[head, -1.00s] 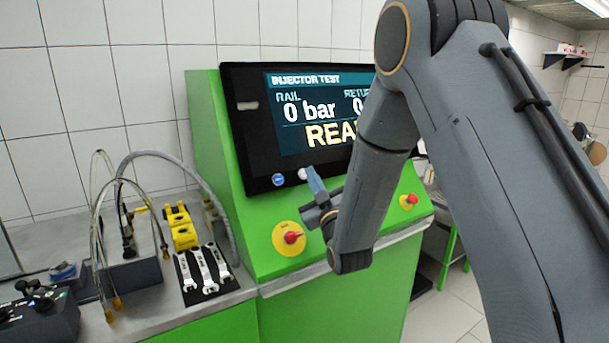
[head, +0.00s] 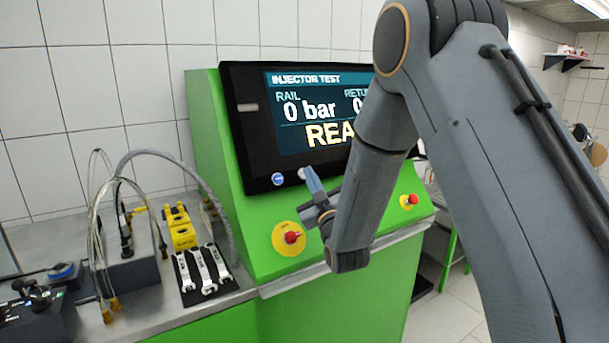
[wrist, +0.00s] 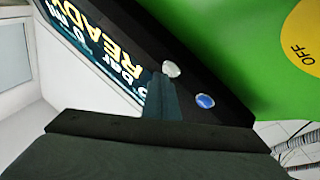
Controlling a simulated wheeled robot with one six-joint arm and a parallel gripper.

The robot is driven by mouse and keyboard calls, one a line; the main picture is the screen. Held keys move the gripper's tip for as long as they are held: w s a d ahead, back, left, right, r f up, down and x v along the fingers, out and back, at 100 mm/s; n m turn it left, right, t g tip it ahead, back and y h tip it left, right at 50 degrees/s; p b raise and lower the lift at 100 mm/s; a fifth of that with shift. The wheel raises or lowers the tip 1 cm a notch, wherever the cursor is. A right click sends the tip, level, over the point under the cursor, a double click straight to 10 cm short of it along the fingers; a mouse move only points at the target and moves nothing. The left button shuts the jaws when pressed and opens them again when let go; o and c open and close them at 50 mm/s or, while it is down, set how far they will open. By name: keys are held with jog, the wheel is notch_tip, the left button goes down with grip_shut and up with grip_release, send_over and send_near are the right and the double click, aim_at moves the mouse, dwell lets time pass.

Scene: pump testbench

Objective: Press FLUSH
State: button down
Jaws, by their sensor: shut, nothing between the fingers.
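The green test bench carries a black screen panel (head: 250,150) that reads INJECTOR TEST, RAIL 0 bar and, partly hidden by my arm, READY. A blue button (head: 278,180) and a whitish button (head: 302,174) sit on the panel's lower edge. In the wrist view the white button (wrist: 171,69) and blue button (wrist: 205,101) show on the black bezel. No FLUSH label is legible. My gripper (head: 310,172) is shut and empty, its tip at or very close to the white button. Whether it touches cannot be told.
A red knob on a yellow disc (head: 288,238), marked OFF in the wrist view (wrist: 303,50), is just below my gripper. A second red knob (head: 412,199) is to the right.

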jog(key=shift+w+a+f+b, duration=0.2)
jog(key=shift+w+a+b, duration=0.05)
jog(key=shift+w+b, duration=0.1)
dwell(0.4)
jog(key=shift+s+d+r, duration=0.1)
jog(key=shift+s, duration=0.05)
jog(key=shift+s+d+r+p, duration=0.3)
jog(key=shift+s+d+r, duration=0.1)
jog(key=shift+s, duration=0.15)
dwell(0.4)
jog(key=s, duration=0.1)
jog(key=s+d+r+p, duration=0.1)
jog(key=s+d+r, duration=0.1)
jog(key=shift+s+d+p, duration=0.25)
jog(key=shift+s+p, duration=0.05)
jog(key=shift+s, duration=0.1)
dwell(0.5)
